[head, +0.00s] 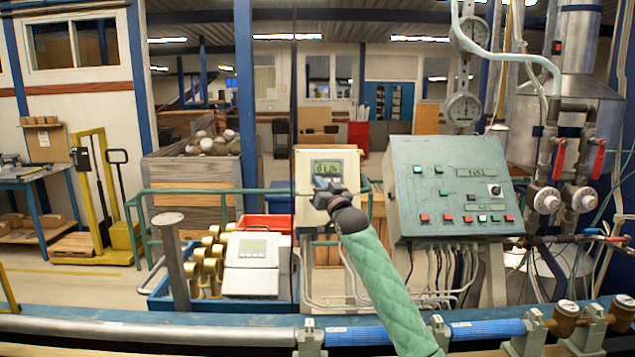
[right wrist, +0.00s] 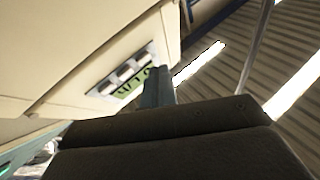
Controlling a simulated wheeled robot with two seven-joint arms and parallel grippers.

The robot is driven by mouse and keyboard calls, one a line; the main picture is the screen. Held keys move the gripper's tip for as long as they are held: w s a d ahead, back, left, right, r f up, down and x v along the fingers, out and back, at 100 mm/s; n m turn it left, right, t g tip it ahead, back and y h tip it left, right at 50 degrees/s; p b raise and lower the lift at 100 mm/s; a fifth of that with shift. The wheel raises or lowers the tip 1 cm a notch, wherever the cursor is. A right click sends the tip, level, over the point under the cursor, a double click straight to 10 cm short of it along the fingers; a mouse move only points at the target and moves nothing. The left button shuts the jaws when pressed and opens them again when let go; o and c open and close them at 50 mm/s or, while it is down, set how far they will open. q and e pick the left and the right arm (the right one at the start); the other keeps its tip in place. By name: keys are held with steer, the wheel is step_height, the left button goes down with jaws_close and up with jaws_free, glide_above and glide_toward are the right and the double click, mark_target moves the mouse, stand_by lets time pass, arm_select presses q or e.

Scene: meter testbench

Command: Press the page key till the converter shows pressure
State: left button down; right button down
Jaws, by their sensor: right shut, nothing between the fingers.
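The converter (head: 305,212) is a cream box on a post, with a small grey-green display (head: 327,169) near its top. The display characters are too small to read surely. My right gripper (head: 324,192) is shut and empty, just in front of the converter below the display, and hides the keys there. In the right wrist view the converter (right wrist: 85,55) fills the upper left, with several grey keys (right wrist: 121,73) beside its green display (right wrist: 124,90). The shut fingertips (right wrist: 157,86) are close to the key row; I cannot tell whether they touch a key. My left gripper is not in view.
A green control panel (head: 425,200) with buttons stands right of the converter. A blue tray (head: 165,300) with brass parts and a white meter (head: 251,278) sits to the left. Pipes with red-handled valves (head: 598,160) are at the far right. A rail runs along the front.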

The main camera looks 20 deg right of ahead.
steer(key=shift+w, duration=0.2)
steer(key=shift+w+d+f, duration=0.1)
steer(key=shift+w, duration=0.05)
steer(key=shift+w+d+f, duration=0.1)
steer(key=shift+w+f, duration=0.05)
steer(key=shift+w, duration=0.2)
stand_by(0.8)
steer(key=shift+s, duration=0.15)
steer(key=shift+s+a+r, duration=0.2)
steer(key=shift+s+r, duration=0.05)
steer(key=shift+s, duration=0.35)
